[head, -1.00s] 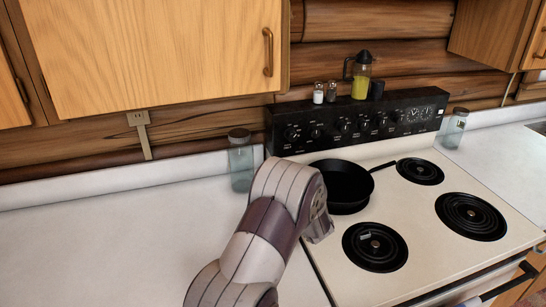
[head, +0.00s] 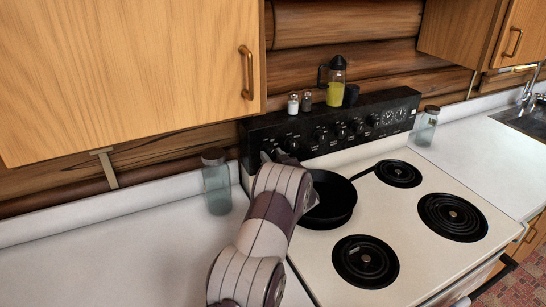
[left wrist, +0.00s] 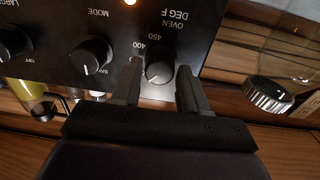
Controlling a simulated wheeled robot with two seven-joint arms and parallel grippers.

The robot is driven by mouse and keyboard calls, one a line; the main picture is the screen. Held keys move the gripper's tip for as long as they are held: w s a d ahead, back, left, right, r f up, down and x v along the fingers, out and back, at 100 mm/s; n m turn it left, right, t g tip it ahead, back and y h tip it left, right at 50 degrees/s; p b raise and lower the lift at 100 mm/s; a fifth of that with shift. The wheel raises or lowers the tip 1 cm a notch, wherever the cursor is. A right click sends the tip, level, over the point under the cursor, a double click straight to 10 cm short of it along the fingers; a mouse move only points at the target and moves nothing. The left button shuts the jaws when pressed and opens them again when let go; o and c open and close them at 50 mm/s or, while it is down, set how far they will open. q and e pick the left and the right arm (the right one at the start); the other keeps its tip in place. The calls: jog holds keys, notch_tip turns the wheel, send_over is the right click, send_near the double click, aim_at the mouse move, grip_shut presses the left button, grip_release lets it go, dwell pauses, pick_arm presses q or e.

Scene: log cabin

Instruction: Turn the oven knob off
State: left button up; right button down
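The oven knob (left wrist: 159,72) is a round black knob on the stove's black control panel (left wrist: 222,20), beside the printed words OVEN DEG F and the numbers 400 and 450. A pale line marks its face. In the left wrist view my left gripper (left wrist: 160,75) is open, one finger on each side of the knob, with small gaps seeming to remain. In the head view my left gripper (head: 274,157) is at the left end of the panel, small and partly hidden by my arm. My right gripper is not in view.
The MODE knob (left wrist: 91,54) is close beside one finger. A black pan (head: 330,203) stands on the stove (head: 405,225) near my arm. A glass jar (head: 216,182) stands left of the panel. Shakers (head: 293,103) and a yellow-filled jug (head: 335,90) stand on top.

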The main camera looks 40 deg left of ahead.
pick_arm(q)
jog(key=shift+d, duration=0.1)
jog(key=c, duration=0.6)
jog(key=shift+o, duration=0.2)
jog(key=shift+f+n+b, duration=0.1)
jog(key=shift+n+b, duration=0.2)
jog(key=shift+b, duration=0.3)
jog(key=n+b, duration=0.5)
jog(key=b, duration=0.2)
jog(key=shift+f, duration=0.1)
jog(key=shift+r+n+b, duration=0.25)
jog(key=shift+n+b, duration=1.05)
jog(key=shift+b, duration=0.25)
jog(key=o, duration=1)
